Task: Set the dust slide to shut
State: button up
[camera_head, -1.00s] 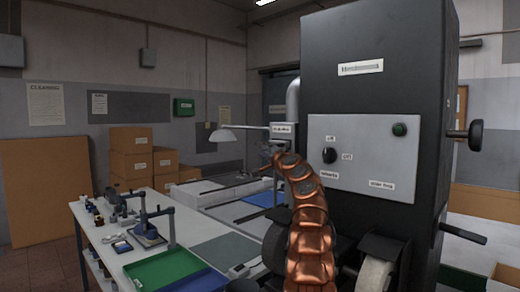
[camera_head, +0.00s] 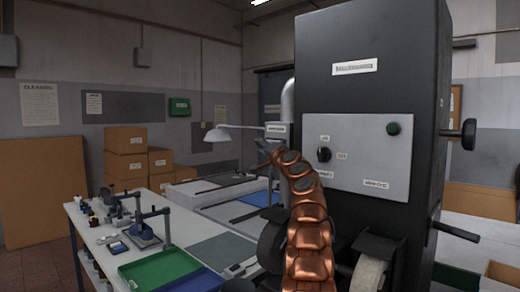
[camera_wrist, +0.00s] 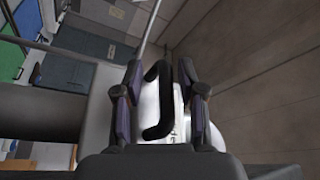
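A black bracket-shaped handle (camera_wrist: 168,100) shows in the wrist view in front of a pale rounded surface, and it looks like the dust slide's pull. My gripper (camera_wrist: 159,67) is open, with one finger on each side of this handle and gaps showing between. I cannot tell the slide's position. In the head view, a small white label (camera_head: 276,128) stands beside the dark machine (camera_head: 370,30), below a pale duct (camera_head: 288,100).
The machine's grey panel (camera_head: 372,160) has a black knob and a green button. A dark lever (camera_head: 458,232) sticks out at its right. A white bench (camera_head: 110,255) with green and blue trays, a lamp and stacked boxes (camera_head: 125,165) stand left.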

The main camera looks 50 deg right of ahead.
jog(key=shift+s+d, duration=0.3)
jog(key=shift+s, duration=0.25)
jog(key=shift+a+r, duration=0.25)
jog(key=shift+a, duration=0.05)
jog(key=shift+f+v, duration=0.2)
jog(key=shift+v, duration=0.8)
jog(key=shift+n, duration=0.3)
jog(key=shift+s+a+f, duration=0.2)
jog(key=shift+s+a, duration=0.5)
jog(key=shift+s, duration=0.1)
jog(key=shift+s+a+f, duration=0.2)
jog(key=shift+s+a, duration=0.5)
jog(key=shift+s, duration=0.1)
jog(key=shift+t+y, duration=0.3)
